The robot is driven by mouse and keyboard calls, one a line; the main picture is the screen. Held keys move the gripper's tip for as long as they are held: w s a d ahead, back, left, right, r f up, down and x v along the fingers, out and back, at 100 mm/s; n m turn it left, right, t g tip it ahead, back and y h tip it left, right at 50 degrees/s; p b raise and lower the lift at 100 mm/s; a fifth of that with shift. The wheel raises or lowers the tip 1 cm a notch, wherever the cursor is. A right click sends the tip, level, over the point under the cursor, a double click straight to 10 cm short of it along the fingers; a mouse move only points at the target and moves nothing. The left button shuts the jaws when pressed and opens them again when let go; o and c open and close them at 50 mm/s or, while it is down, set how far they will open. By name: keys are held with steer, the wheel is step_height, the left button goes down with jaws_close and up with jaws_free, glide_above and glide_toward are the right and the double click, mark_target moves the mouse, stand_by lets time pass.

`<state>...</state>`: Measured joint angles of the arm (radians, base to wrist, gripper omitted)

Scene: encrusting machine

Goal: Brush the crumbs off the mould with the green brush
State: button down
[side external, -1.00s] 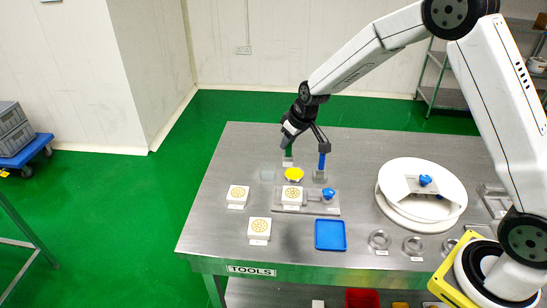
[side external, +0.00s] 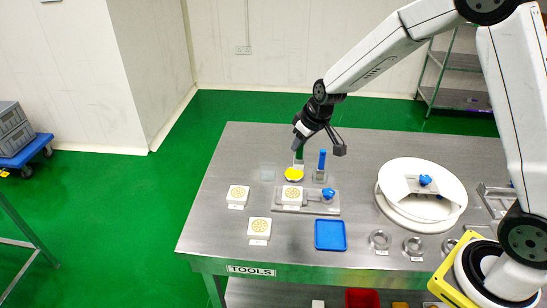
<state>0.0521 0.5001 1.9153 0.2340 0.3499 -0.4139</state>
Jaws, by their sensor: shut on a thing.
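The green brush (side external: 299,154) hangs from my gripper (side external: 299,146), its green handle upright and a pale end pointing down. My gripper is shut on it, behind and above the yellow piece. Three white square moulds with round yellow patterns lie on the table: one at the left (side external: 237,194), one at the front (side external: 259,227), and one (side external: 292,195) on a metal fixture (side external: 311,208) with a blue knob (side external: 328,194). The brush is behind this fixture mould and apart from it. Crumbs are too small to tell from the patterns.
A blue-handled tool (side external: 322,160) stands in a holder right of my gripper. A yellow piece (side external: 294,174) lies behind the fixture. A blue tray (side external: 330,235), metal rings (side external: 380,240) and a large white round part (side external: 422,195) are to the right. The table's left end (side external: 212,220) is mostly bare.

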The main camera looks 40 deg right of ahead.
steer(key=shift+s+d+f, duration=0.6)
steer(key=shift+d+f, duration=0.15)
steer(key=shift+d, duration=0.15)
